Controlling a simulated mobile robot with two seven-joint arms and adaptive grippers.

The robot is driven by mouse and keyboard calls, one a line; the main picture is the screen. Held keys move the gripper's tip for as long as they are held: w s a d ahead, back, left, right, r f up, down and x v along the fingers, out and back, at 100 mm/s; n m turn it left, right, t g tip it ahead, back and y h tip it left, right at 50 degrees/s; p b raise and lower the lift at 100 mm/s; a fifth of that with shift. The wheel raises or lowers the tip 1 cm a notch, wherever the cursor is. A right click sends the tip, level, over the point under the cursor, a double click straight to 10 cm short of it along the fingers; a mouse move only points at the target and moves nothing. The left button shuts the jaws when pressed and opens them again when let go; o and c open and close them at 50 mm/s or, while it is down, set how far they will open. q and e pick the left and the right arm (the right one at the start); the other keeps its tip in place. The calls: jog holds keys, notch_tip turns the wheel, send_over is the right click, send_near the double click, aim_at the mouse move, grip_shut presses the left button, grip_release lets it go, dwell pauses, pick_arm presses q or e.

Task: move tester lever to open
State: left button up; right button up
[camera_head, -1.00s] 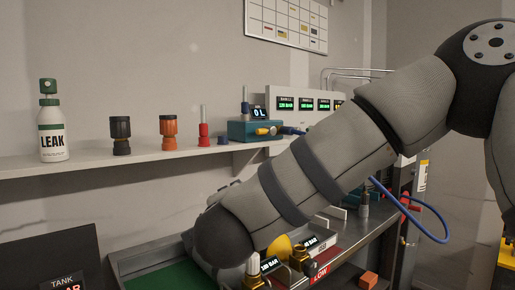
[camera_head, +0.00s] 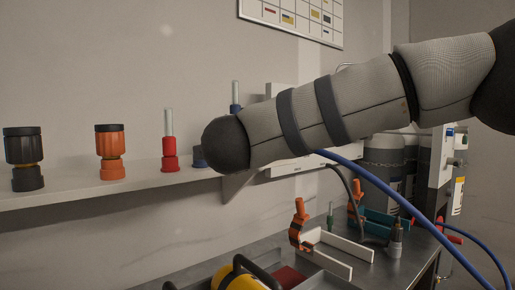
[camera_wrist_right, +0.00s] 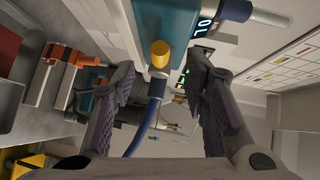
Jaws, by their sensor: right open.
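The teal tester box (camera_wrist_right: 170,22) shows at the top of the right wrist view, with a small display (camera_wrist_right: 204,24) beside it. A yellow rounded part (camera_wrist_right: 160,54), which looks like the lever's end, sticks out from the box towards the camera. My right gripper (camera_wrist_right: 160,78) is open, its two fingers apart on either side of the yellow part, with no clear contact. A blue hose (camera_wrist_right: 148,122) hangs below that part, between the fingers. In the head view my right arm hides the tester and the gripper. My left gripper is not in view.
The wall shelf (camera_head: 75,187) holds a black fitting (camera_head: 25,158), an orange fitting (camera_head: 110,152) and a red fitting (camera_head: 169,142). Below, the metal bench (camera_head: 195,263) carries orange-handled clamps (camera_head: 299,224) and a yellow tool (camera_head: 235,277). A blue hose (camera_head: 390,190) loops at right.

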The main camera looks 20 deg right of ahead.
jog(key=x, duration=0.5)
grip_shut()
jog(key=shift+f, duration=0.1)
jog(key=shift+f+n+t+h, duration=0.4)
jog(key=shift+f+n+t, duration=0.25)
jog(key=shift+n+t, duration=0.3)
jog(key=shift+w+d+f+n+t, duration=0.1)
jog(key=shift+d+f+n+t, duration=0.1)
jog(key=shift+f+n+t, duration=0.5)
jog(key=shift+w+d+f+n+t, duration=0.15)
jog(key=shift+f+n+t, duration=0.1)
jog(key=shift+n+t, duration=0.65)
jog(key=shift+s+n, duration=0.1)
jog(key=shift+n, duration=0.15)
grip_release()
jog(key=shift+s, duration=0.1)
